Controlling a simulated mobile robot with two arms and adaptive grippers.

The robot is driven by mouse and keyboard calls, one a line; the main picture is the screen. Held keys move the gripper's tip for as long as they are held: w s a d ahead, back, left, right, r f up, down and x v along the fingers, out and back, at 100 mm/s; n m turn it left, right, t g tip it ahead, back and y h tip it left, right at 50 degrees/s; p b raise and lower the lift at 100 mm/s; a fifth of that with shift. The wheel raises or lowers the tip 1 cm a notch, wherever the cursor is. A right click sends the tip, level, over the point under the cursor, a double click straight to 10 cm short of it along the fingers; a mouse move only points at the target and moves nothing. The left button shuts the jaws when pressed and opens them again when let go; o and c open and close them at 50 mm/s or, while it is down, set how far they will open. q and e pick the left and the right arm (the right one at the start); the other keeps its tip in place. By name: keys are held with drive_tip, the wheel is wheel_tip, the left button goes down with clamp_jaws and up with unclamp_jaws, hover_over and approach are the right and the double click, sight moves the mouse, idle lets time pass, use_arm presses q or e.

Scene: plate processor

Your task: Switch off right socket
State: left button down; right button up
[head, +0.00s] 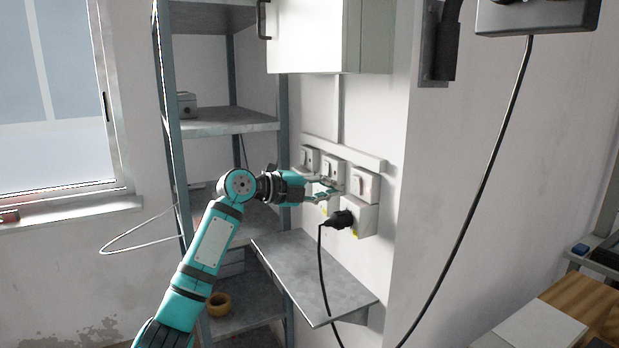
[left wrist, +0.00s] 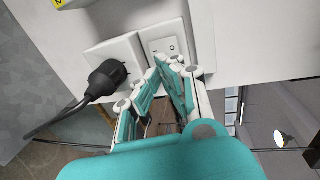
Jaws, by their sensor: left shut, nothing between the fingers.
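The right socket (head: 360,216) is a white box on the wall with a black plug (head: 338,221) in it. Its white switch box (head: 367,183) sits directly above. My left gripper (head: 334,189) is shut and empty, with its fingertips just left of that switch box. In the left wrist view the closed fingertips (left wrist: 174,66) are close to a white switch plate (left wrist: 167,42), beside the socket plate (left wrist: 116,52) with the black plug (left wrist: 107,80). I cannot tell whether the fingers touch the switch. My right gripper is not in view.
Two more switch boxes (head: 309,157) are to the left, partly behind my gripper. A grey shelf (head: 315,275) juts out below the sockets. The plug's black cable (head: 324,275) hangs in front of it. A white cabinet (head: 305,38) is above, and a metal rack (head: 225,122) stands left.

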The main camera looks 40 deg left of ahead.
sight(358, 184)
use_arm(q)
drive_tip(key=w, duration=0.1)
drive_tip(key=w+d+p, duration=0.1)
drive_tip(key=w, duration=0.1)
drive_tip(key=w+d+p, duration=0.1)
drive_tip(key=shift+w+r, duration=0.2)
drive_tip(key=shift+r, duration=0.05)
drive_tip(key=shift+w+f, duration=0.1)
drive_tip(key=shift+w, duration=0.1)
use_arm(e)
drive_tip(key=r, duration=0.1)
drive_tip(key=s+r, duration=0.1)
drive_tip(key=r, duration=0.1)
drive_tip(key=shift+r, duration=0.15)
use_arm(q)
drive_tip(key=shift+w+d+b, duration=0.1)
drive_tip(key=shift+w+b, duration=0.15)
drive_tip(key=shift+b, duration=0.3)
drive_tip(key=shift+p, duration=0.3)
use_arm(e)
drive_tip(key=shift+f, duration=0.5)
use_arm(q)
drive_tip(key=shift+d, duration=0.1)
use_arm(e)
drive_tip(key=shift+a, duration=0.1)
